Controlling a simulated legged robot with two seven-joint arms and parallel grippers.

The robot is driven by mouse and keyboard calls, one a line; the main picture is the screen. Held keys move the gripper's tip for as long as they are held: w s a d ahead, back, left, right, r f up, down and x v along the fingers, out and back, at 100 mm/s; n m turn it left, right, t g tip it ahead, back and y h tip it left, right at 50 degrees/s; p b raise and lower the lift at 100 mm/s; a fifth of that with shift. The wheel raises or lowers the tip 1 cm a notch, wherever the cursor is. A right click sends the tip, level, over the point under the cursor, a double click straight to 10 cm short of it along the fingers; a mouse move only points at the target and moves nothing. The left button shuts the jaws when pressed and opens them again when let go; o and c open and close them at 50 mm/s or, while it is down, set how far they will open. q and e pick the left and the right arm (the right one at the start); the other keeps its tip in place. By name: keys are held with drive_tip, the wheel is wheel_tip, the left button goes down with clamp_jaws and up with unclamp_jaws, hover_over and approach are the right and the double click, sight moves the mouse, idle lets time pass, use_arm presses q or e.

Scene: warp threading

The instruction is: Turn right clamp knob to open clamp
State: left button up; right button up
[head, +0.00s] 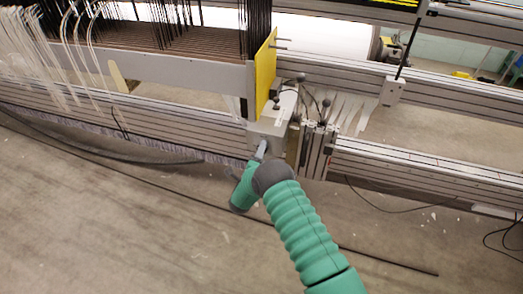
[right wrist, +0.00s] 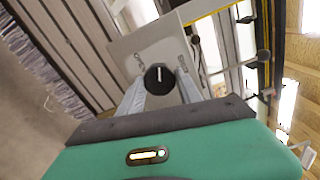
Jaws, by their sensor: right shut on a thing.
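The clamp is a light grey block (head: 270,122) on the rail below the yellow plate in the head view; it also shows as a pale plate in the right wrist view (right wrist: 135,47). Its round black knob (right wrist: 159,79) has a white line that stands nearly upright in the wrist view. My right gripper (head: 261,150) reaches the front of the clamp block. In the wrist view its two grey fingers (right wrist: 160,82) lie on either side of the knob and are shut on it. In the head view the knob is hidden by the gripper. My left gripper is not in view.
A yellow plate (head: 265,72) stands above the clamp. Small levers with black ball ends (head: 326,103) are to its right. Long grey rails (head: 420,165) run both ways. White threads (head: 75,35) hang at upper left. Cables lie on the open concrete floor (head: 110,220).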

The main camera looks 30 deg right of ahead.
drive_tip(key=shift+w+a+f+n+p, duration=0.15)
drive_tip(key=shift+n+p, duration=0.2)
drive_tip(key=shift+n, duration=1.45)
drive_tip(key=shift+s+a+n+p, duration=0.1)
drive_tip(key=shift+n+p, duration=0.2)
drive_tip(key=shift+n, duration=1.5)
drive_tip(key=o, duration=1.4)
drive_tip(key=shift+w+f, duration=0.1)
drive_tip(key=shift+f, duration=0.05)
drive_tip(key=shift+c, duration=0.2)
drive_tip(key=shift+d+r, duration=0.1)
drive_tip(key=shift+r, duration=0.1)
